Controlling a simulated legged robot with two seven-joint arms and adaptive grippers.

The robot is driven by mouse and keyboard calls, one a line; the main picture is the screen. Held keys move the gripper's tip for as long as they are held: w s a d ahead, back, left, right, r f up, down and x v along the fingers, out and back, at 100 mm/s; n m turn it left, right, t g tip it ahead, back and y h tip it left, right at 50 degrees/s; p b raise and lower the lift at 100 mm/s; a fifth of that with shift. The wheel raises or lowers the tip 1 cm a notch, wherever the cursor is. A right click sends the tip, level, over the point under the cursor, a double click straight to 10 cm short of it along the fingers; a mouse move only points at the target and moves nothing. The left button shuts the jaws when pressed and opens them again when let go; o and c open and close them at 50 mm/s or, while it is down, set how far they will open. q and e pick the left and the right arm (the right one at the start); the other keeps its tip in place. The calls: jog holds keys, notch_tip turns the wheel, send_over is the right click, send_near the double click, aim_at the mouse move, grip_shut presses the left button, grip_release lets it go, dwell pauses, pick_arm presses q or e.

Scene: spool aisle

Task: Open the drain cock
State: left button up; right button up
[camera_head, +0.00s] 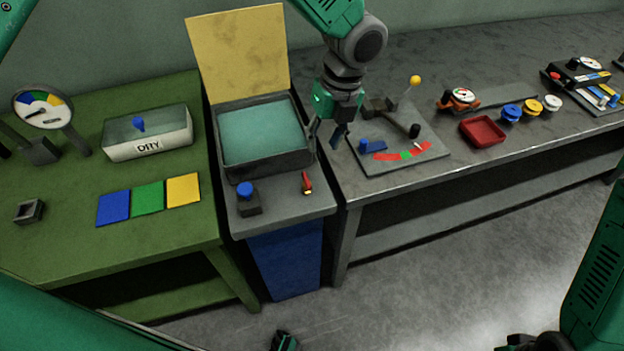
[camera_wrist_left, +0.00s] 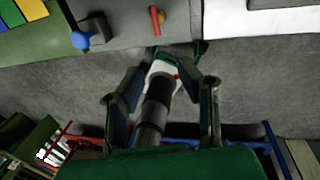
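A small red lever (camera_head: 307,181), which looks like the drain cock, sits at the right front of the grey basin stand. It also shows near the top of the left wrist view (camera_wrist_left: 157,20), with a brassy part. The grey basin (camera_head: 265,167) holds teal liquid. A blue knob (camera_head: 245,190) on a dark block is left of the lever. My left gripper (camera_head: 326,145) hangs fingers down and appears up and right of the lever.
A yellow panel (camera_head: 240,50) stands behind the basin. The green table (camera_head: 60,240) at left holds a gauge, a box and coloured cards. The grey bench (camera_head: 450,165) at right carries a lever plate, red tray and spools. Floor (camera_head: 450,270) in front is clear.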

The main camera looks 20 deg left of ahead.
aim_at(310, 185)
pick_arm(q)
jog(key=f, duration=0.4)
jog(key=a+f, duration=0.1)
jog(key=f, duration=0.3)
jog(key=s+a+f+p, duration=0.1)
jog(key=f, duration=0.4)
jog(key=shift+s+a, duration=0.1)
jog(key=shift+a, duration=0.15)
grip_shut()
